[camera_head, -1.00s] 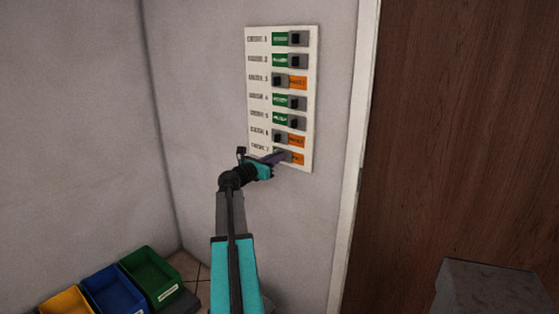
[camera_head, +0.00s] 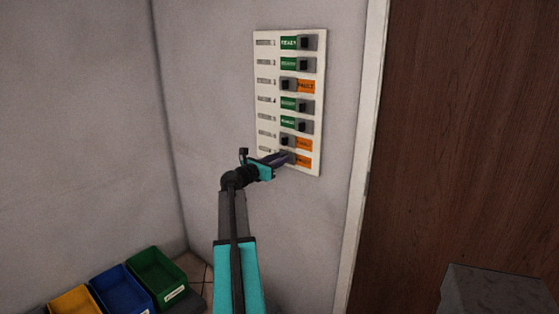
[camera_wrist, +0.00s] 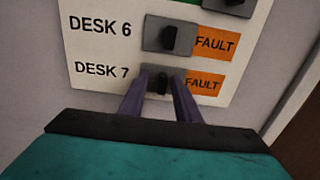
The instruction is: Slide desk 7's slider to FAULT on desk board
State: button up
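The desk board (camera_head: 320,68) is a white panel on the wall with several labelled slider rows. Desk 7 is the bottom row. In the wrist view its grey slider with a dark knob (camera_wrist: 162,83) sits at the left of its track, and the orange FAULT label (camera_wrist: 204,83) shows to its right. My gripper (camera_wrist: 161,88) is at this row, its two purple fingers on either side of the knob. Small gaps show between fingers and knob, so it looks open. In the head view my gripper (camera_head: 284,158) partly hides the desk 7 slider.
The desk 6 slider (camera_wrist: 168,37) is close above, also at the left beside an orange FAULT label. A door (camera_head: 460,130) stands to the right. Green (camera_head: 155,275), blue (camera_head: 123,290) and yellow (camera_head: 75,302) bins are at the lower left.

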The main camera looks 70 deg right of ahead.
jog(key=shift+a, duration=0.1)
jog(key=b+v, duration=0.1)
jog(key=v, duration=1.2)
jog(key=shift+w+a+b, duration=0.15)
jog(key=shift+a+b, duration=0.15)
jog(key=shift+b, duration=0.1)
